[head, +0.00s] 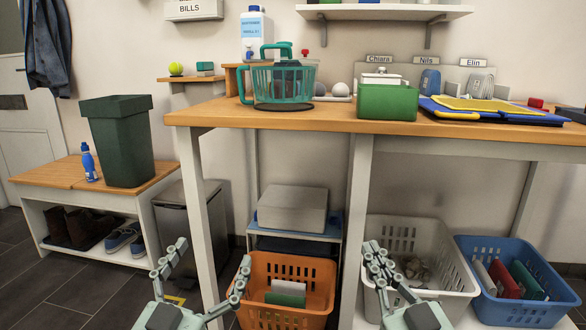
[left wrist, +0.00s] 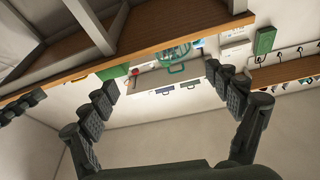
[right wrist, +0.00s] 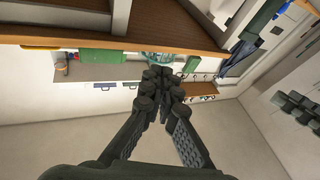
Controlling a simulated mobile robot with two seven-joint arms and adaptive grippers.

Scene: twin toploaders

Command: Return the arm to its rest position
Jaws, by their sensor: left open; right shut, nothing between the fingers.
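My left gripper (head: 206,277) is low in front of the table, at the lower left of the head view. Its fingers are spread and nothing is between them. In the left wrist view its fingers (left wrist: 165,85) are also wide apart and empty. My right gripper (head: 378,250) is low in front of the table leg and the white basket. Its fingers meet at the tips. The right wrist view shows the same closed fingertips (right wrist: 162,80) with nothing held. Both grippers are below the tabletop (head: 330,122) and apart from it.
A teal basket (head: 283,84) and green box (head: 388,101) stand on the table. Below are an orange crate (head: 262,316), white basket (head: 455,262) and blue basket (head: 545,275). A bench (head: 62,172) with a green bin (head: 120,140) stands left, beside a grey bin (head: 190,240).

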